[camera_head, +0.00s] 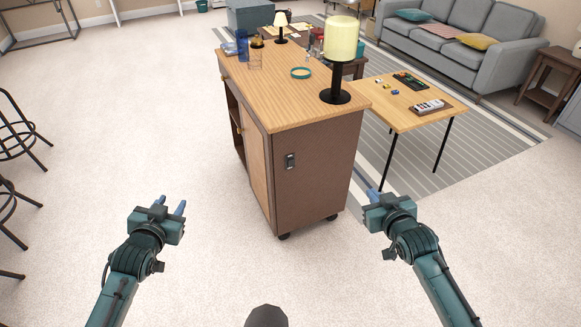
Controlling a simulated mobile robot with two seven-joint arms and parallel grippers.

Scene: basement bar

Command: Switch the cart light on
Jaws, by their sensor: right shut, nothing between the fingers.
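A wooden cart (300,165) on casters stands in the middle of the head view. A dark switch plate (290,161) is on its near end panel; its setting is too small to tell. A lamp with a pale yellow shade (341,38) and black stem stands on the cart top's near right corner. I cannot tell whether it is lit. My right gripper (373,194) is shut and empty, in front of the cart to the right. Both are apart from the cart.
Stools (15,130) are at left. The carpet before the cart is clear.

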